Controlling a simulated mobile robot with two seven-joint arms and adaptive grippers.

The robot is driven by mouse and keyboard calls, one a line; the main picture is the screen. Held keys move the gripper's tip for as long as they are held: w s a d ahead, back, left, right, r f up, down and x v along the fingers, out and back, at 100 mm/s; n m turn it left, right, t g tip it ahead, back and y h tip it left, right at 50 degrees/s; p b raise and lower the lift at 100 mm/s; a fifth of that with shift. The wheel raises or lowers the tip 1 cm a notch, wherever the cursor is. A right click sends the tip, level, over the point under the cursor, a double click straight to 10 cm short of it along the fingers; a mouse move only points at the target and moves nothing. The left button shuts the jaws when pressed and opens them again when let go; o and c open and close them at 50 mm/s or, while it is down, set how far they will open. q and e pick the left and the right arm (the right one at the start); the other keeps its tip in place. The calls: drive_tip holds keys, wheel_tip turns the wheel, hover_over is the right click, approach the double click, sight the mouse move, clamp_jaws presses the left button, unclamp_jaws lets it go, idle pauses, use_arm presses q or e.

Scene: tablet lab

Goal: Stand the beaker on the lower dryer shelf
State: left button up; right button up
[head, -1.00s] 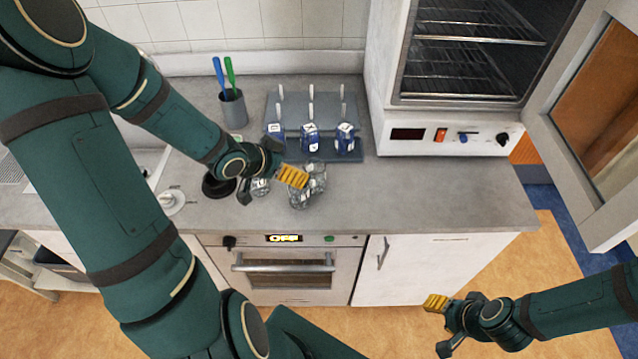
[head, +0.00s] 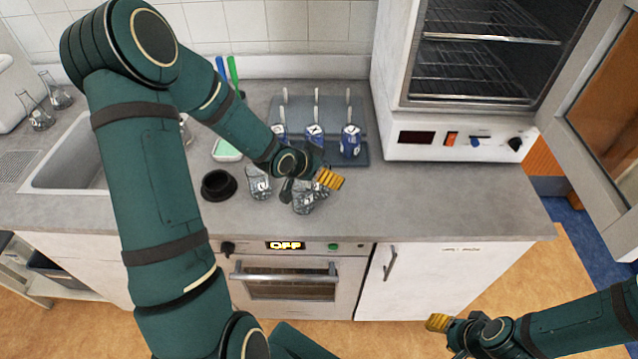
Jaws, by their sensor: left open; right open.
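Clear glass vessels stand close together on the grey counter; one (head: 258,184) is left of my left gripper and another (head: 303,199) is directly below it. I cannot tell which is the beaker. My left gripper (head: 309,186) is open above the glassware, its fingers partly hiding it; I cannot tell if they touch. The white dryer (head: 393,62) is at the upper right, its door (head: 600,70) swung open. Its lower wire shelf (head: 468,82) sits below an upper one (head: 485,42) and looks empty. My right gripper (head: 452,335) is open and empty at the lower right.
Blue-labelled bottles (head: 350,143) stand at a grey rack behind the glassware. A black ring-shaped item (head: 219,185) lies to the left. A sink (head: 75,160) and conical flasks (head: 37,112) are further left. The counter right of the gripper is clear.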

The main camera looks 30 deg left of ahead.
use_arm(q)
drive_tip(key=shift+w+f, duration=0.2)
drive_tip(key=c, duration=1.4)
drive_tip(key=shift+o, duration=0.2)
drive_tip(key=shift+r, duration=0.1)
drive_tip(key=shift+r, duration=0.5)
wheel_tip(320, 180, up, 17)
drive_tip(key=p, duration=0.8)
